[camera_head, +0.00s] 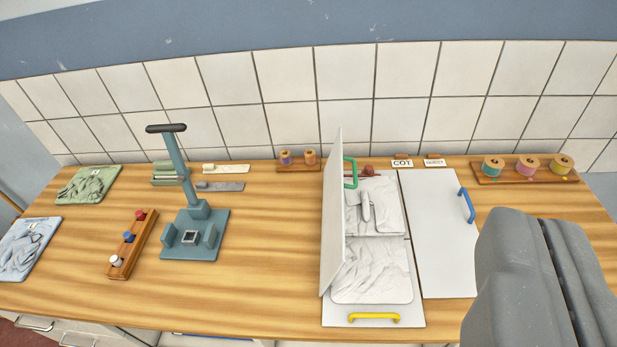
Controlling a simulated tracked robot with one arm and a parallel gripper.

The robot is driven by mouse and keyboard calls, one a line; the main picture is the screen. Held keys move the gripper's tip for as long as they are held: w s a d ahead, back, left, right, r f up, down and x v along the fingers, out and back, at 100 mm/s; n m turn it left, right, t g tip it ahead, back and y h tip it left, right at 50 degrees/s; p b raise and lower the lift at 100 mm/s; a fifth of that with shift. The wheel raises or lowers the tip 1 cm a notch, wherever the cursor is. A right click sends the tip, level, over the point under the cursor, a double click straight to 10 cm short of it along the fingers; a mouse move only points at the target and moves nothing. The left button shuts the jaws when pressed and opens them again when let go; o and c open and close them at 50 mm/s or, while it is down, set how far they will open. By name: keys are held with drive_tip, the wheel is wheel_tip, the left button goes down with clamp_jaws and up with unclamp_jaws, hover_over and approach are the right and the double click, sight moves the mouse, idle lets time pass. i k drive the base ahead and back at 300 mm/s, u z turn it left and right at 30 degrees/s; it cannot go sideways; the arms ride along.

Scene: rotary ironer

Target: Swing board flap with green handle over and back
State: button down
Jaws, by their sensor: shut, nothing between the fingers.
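The board flap (333,220) with the green handle (350,172) stands nearly upright at the left side of the folding board, seen almost edge-on. The green handle sticks out on its right side near the far end. A white crumpled garment (375,265) lies on the middle of the board. The right panel (433,240) with a blue handle (466,205) lies flat. A yellow handle (374,318) sits on the near panel (415,314). My gripper (545,290) is large at the lower right, shut and empty, apart from the green handle.
A teal press with a tall lever (172,165) stands to the left on the wooden table (270,250). A wooden block with knobs (132,244) and folded cloths (88,184) lie further left. Thread spools (527,168) stand at the back right. The table between press and flap is clear.

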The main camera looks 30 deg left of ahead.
sight(333, 246)
drive_tip(key=u, duration=0.3)
drive_tip(key=i, duration=1)
drive_tip(key=z, duration=0.05)
